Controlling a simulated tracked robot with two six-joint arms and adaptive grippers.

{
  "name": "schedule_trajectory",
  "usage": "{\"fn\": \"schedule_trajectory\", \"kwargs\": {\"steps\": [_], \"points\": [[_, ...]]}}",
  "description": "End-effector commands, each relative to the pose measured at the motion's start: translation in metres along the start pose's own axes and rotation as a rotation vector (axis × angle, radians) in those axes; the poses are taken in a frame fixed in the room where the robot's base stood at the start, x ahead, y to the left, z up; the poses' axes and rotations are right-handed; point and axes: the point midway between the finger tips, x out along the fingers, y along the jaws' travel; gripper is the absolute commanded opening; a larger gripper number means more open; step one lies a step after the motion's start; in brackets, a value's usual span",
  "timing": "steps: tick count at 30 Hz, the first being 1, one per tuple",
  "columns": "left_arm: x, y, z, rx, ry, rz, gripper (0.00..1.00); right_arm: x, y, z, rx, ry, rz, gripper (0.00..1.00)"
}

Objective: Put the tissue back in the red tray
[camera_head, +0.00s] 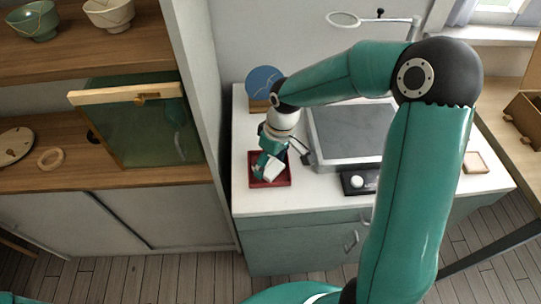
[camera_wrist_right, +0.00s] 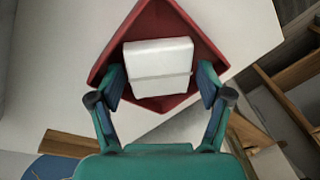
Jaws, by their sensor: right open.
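The tissue (camera_wrist_right: 158,58) is a white, box-like pack. In the right wrist view it sits over the floor of the red tray (camera_wrist_right: 122,52), inside the rim's outline. My right gripper (camera_wrist_right: 162,78) is open, with one finger on each side of the tissue and a small gap showing at each side. In the head view the right gripper (camera_head: 268,163) reaches down over the red tray (camera_head: 284,182), and the tissue (camera_head: 273,172) shows as a tilted white block beside the fingers. Whether the tissue rests fully on the tray floor is hard to tell. My left gripper is not in view.
The tray is on a white counter (camera_head: 262,202) near its left end. A blue disc (camera_head: 264,80) stands behind. A wooden shelf unit (camera_head: 110,180) borders the left.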

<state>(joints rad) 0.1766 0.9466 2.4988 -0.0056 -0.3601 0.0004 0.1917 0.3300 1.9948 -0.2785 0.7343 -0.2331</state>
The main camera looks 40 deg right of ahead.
Motion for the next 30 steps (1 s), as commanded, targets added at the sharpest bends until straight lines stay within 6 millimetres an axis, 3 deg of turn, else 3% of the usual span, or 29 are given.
{"fn": "schedule_trajectory", "kwargs": {"steps": [5,19,24,30], "points": [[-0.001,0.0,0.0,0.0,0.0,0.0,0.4,-0.017,0.0,-0.001,0.001,0.004,0.002,0.78],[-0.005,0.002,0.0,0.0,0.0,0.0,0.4,-0.104,0.0,-0.002,-0.001,0.004,0.002,0.78],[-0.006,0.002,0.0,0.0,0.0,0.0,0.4,-0.118,0.0,-0.001,-0.001,0.001,0.0,0.78],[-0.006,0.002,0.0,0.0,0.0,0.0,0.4,-0.12,-0.001,-0.001,-0.002,0.0,0.0,0.78]]}}
